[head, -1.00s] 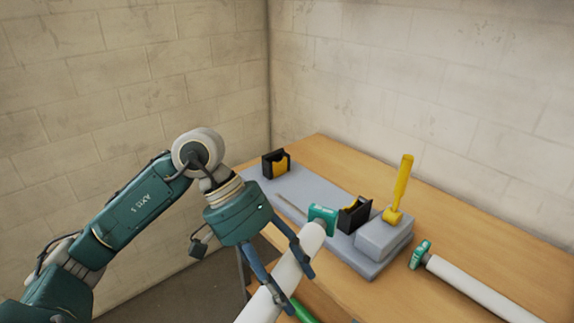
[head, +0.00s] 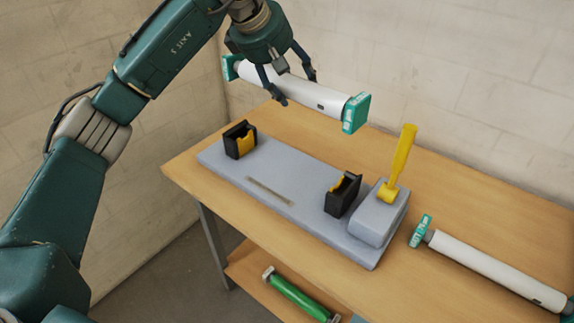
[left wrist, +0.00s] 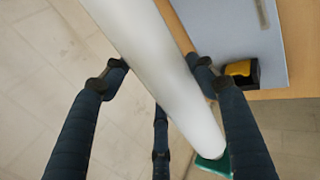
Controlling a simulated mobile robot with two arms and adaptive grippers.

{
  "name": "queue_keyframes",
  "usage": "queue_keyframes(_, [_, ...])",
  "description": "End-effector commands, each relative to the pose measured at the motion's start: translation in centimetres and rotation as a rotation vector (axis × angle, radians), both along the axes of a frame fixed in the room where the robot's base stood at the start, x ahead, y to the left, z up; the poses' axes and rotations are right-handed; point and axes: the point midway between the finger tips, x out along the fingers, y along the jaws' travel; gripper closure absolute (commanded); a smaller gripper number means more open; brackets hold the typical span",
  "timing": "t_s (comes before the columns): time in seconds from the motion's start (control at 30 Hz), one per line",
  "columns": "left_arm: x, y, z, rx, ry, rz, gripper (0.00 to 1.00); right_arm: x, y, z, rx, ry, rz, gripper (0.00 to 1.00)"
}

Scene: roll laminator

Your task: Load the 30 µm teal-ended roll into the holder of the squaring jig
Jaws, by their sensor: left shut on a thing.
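My left gripper (head: 296,88) is shut around the middle of a white roll (head: 328,99) with square teal ends (head: 355,113). It holds the roll in the air, above and behind the squaring jig (head: 290,221), along much the same direction as the jig. The jig has a grey base with two black-and-yellow cradles, a left one (head: 240,140) and a right one (head: 342,194), both empty. The left wrist view shows the held roll (left wrist: 165,60) between the fingers and one cradle (left wrist: 240,73) beyond. The thickness marking cannot be read. My right gripper is out of view.
A second white teal-ended roll (head: 490,266) lies on the wooden table (head: 440,195) at the right. A yellow lever (head: 401,160) stands up from the jig's grey block (head: 378,217). A green roll (head: 298,296) lies on the lower shelf. Walls stand behind.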

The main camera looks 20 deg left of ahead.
Motion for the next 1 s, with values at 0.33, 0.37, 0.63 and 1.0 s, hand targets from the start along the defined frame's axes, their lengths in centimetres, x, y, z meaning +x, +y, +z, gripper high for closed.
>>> queue_keyframes(0.33, [0.8, 0.4, -3.4, 0.0, 0.005, 0.051, 0.92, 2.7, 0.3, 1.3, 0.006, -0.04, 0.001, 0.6])
queue_keyframes(0.37, [0.8, 0.3, -4.1, -0.001, 0.005, 0.05, 0.92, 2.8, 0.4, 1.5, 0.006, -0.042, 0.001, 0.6])
queue_keyframes(0.63, [0.7, 0.3, -10.7, -0.001, 0.004, 0.049, 0.92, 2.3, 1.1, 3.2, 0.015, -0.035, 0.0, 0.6])
queue_keyframes(1.0, [0.9, 0.3, -15.1, -0.002, -0.003, 0.048, 0.92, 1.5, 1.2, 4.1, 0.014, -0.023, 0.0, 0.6])
